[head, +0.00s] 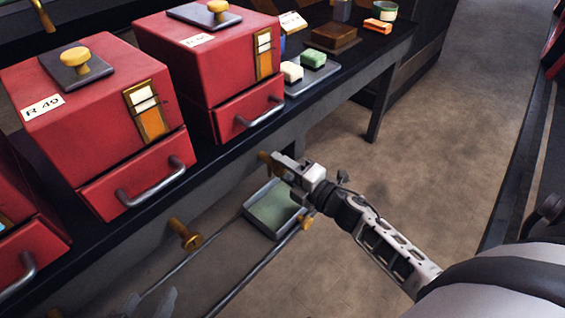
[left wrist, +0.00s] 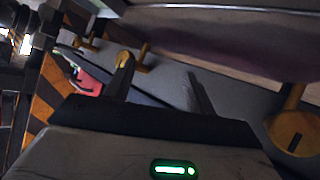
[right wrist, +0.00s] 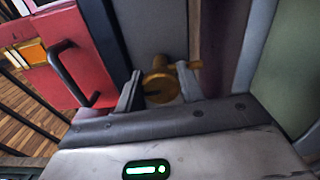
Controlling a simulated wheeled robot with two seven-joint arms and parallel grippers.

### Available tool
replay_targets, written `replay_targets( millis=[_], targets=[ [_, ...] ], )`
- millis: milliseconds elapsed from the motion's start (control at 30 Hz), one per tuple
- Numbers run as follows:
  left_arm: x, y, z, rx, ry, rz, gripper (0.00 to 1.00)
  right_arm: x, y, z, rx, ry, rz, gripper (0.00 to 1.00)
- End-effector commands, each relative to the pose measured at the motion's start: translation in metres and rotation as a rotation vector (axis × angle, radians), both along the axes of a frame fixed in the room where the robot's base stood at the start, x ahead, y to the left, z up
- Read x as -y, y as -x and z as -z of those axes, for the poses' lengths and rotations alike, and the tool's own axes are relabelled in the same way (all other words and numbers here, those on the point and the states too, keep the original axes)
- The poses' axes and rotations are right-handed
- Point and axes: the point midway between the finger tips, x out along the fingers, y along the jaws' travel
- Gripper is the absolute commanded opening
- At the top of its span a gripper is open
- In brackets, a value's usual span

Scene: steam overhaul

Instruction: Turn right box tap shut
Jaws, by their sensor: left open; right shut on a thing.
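The right box tap, a brass tap (head: 265,157) under the right red box, sticks out below the bench front. It also shows in the right wrist view (right wrist: 160,86), between the fingers. My right gripper (head: 280,165) is shut on it and partly hides it. A second brass tap (head: 185,233) sits below the left box, free of any gripper. My left gripper (head: 155,301) shows only as a grey shape at the bottom edge. In the left wrist view its fingers (left wrist: 160,82) stand apart, with brass fittings (left wrist: 125,60) beyond them.
A shallow tray with a green bottom (head: 275,208) and metal rails lies below the right gripper. The floor on the right is open.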

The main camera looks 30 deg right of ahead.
Motion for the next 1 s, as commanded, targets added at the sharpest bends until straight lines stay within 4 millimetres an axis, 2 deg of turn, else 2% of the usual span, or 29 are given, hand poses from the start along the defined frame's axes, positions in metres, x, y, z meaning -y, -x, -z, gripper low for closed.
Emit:
replay_targets(
  millis=[300,733,767,800,1000],
  targets=[
    [-0.0008,0.0015,0.0058,-0.034,-0.01,-0.003,0.55,0.0005,0.0009,0.0015,-0.028,-0.073,0.0,0.15],
    [-0.0007,-0.0002,0.004,-0.029,-0.005,-0.007,0.55,0.0005,0.001,0.0019,-0.031,-0.079,0.0,0.15],
    [-0.0008,-0.0003,0.004,-0.029,-0.005,-0.007,0.55,0.0005,0.001,0.0019,-0.031,-0.079,0.0,0.46],
    [-0.0008,-0.0004,0.0039,-0.028,-0.005,-0.007,0.55,0.0004,0.0009,0.0018,-0.031,-0.079,0.0,0.56],
    [-0.0009,-0.0005,0.0031,-0.026,-0.005,-0.007,0.55,0.0002,0.0004,0.0011,-0.028,-0.078,0.0,0.56]
  ],
)
